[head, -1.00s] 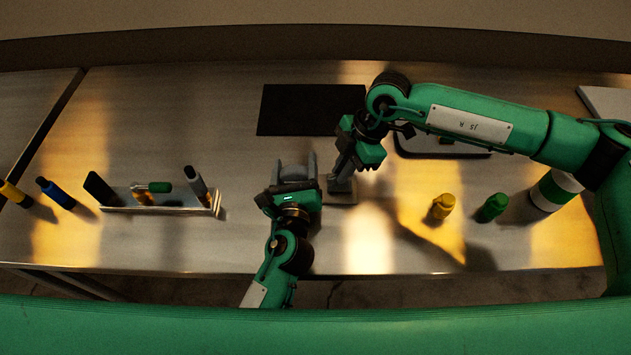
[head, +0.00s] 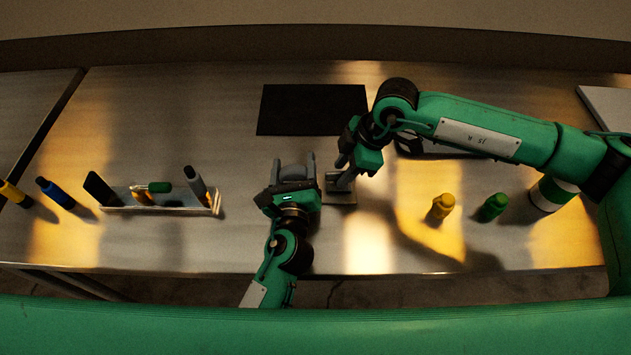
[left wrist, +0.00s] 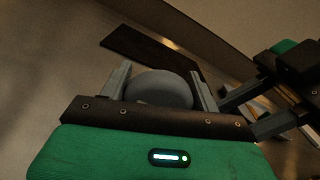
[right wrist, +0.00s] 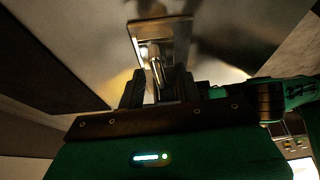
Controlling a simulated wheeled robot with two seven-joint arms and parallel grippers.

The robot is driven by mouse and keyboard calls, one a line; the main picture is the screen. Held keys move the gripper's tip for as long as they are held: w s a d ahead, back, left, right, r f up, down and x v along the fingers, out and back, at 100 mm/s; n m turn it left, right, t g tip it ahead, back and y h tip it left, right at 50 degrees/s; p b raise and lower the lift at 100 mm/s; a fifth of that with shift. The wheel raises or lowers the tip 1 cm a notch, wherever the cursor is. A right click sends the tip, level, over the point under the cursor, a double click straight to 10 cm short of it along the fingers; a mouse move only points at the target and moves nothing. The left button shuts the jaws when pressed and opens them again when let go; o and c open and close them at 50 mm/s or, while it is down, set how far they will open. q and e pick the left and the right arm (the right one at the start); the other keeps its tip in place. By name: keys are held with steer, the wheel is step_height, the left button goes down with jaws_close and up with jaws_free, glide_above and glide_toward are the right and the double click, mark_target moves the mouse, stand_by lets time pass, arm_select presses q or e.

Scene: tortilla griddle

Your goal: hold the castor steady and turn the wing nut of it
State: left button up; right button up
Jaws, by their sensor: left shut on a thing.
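The castor shows as a grey rounded wheel (left wrist: 160,88) between the fingers of my left gripper (head: 293,165) in the left wrist view. The same wheel (head: 293,174) shows small in the head view. My left gripper is shut on it. My right gripper (head: 343,180) is just to the right, tilted down over a small metal plate (head: 340,198). In the right wrist view its dark fingers (right wrist: 160,92) stand apart on either side of a slim metal piece (right wrist: 156,68) in front of the plate (right wrist: 180,28). I cannot tell whether this piece is the wing nut.
A dark mat (head: 312,108) lies behind the grippers. A metal rack (head: 160,209) with several handled tools stands at left. A yellow bottle (head: 441,207), a green bottle (head: 492,207) and a green-white container (head: 551,193) stand at right. The table front is clear.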

arm_select(q)
steer(key=shift+f, duration=0.3)
arm_select(e)
steer(key=shift+v, duration=2.75)
arm_select(q)
steer(key=o, duration=0.7)
steer(key=shift+r, duration=0.1)
steer(key=o, duration=0.6)
steer(key=shift+r, duration=0.1)
steer(key=c, duration=0.7)
steer(key=shift+o, duration=0.2)
